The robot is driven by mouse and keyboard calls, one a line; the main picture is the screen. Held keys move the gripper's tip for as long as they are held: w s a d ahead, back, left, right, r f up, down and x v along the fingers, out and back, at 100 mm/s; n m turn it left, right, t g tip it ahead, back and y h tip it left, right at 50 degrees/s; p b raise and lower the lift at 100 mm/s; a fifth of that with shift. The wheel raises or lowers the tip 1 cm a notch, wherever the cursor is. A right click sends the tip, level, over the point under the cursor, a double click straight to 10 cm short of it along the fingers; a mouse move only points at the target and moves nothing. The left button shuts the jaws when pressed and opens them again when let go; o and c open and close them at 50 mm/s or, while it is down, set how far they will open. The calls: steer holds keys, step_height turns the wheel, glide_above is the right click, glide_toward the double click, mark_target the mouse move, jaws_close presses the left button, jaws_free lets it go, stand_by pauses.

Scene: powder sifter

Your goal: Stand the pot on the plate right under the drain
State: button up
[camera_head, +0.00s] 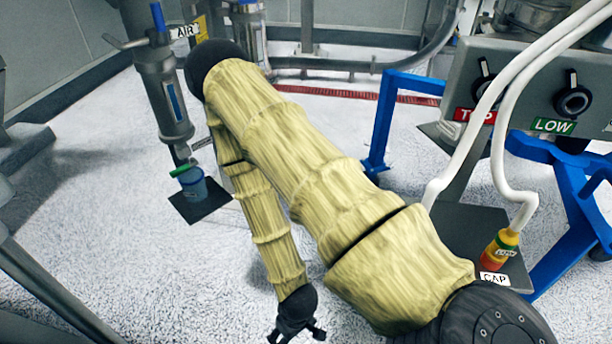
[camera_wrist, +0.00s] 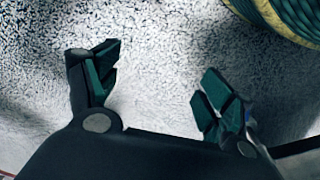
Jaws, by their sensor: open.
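A small blue pot (camera_head: 193,184) stands upright on a dark square plate (camera_head: 201,212) at the left of the head view. My gripper (camera_head: 297,332) is open and empty, low in the middle of the head view, well apart from the pot. In the wrist view, my gripper's two dark green finger pads (camera_wrist: 160,82) are spread over bare floor.
A blue frame (camera_head: 385,120) carries a grey control box (camera_head: 530,80) with knobs at right. The speckled floor between the pot and my gripper looks clear.

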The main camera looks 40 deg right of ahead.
steer(key=shift+g+h, duration=0.3)
steer(key=shift+g, duration=0.2)
steer(key=s, duration=0.2)
steer(key=s+f, duration=0.1)
steer(key=s, duration=0.2)
steer(key=shift+s+d+f, duration=0.15)
steer(key=shift+s+f, duration=0.15)
steer(key=shift+f, duration=0.1)
